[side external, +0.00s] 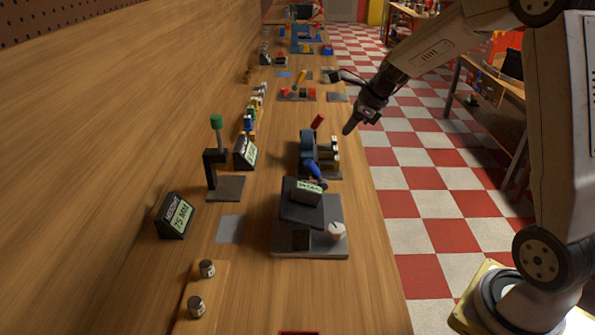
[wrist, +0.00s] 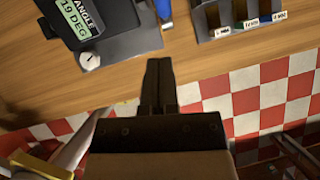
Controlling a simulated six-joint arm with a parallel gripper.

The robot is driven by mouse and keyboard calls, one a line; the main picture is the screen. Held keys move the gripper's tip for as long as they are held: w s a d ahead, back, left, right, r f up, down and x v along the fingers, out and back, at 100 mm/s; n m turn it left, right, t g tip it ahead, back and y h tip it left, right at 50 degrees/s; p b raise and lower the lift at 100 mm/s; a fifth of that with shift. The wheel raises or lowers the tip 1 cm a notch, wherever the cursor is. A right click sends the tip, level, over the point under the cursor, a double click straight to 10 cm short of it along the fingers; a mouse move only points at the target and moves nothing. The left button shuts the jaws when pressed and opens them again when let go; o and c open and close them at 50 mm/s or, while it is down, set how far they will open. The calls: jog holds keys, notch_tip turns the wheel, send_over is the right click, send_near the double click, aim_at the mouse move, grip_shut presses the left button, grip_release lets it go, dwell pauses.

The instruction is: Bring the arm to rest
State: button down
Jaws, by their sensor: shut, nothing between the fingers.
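My gripper (side external: 350,125) hangs in the air by the right edge of the wooden bench in the side view, apart from everything on it. In the wrist view its dark fingers (wrist: 158,65) are together, with nothing between them, over the bench edge. A blue device (side external: 308,145) with a blue handle stands on the bench, left of and below my gripper in the side view. Nearer the camera is a dark station (side external: 285,240) with a small display and a white knob (side external: 337,230). The wrist view shows an angle display (wrist: 78,15) reading 19 DEG.
A labelled slotted rack (wrist: 250,20) is at upper right in the wrist view. A stand with a green-topped post (side external: 216,122), a height display (side external: 176,215) and two small metal cylinders (side external: 207,268) are on the bench. Right of the bench is open checkered floor (side external: 410,205).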

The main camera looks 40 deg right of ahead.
jog(key=s+a+f+n+g+h, duration=0.1)
jog(key=s+a+n, duration=0.3)
jog(key=n, duration=0.5)
jog(key=s+a+f+n+h, duration=0.1)
jog(key=s+a+f+n, duration=0.3)
jog(key=s+n, duration=0.4)
jog(key=s+a+f+n+g+h, duration=0.1)
jog(key=s+a+n, duration=0.5)
jog(key=n, duration=0.6)
jog(key=shift+s+a+f+g, duration=0.15)
jog(key=shift+s+f+g, duration=0.15)
jog(key=shift+f, duration=0.6)
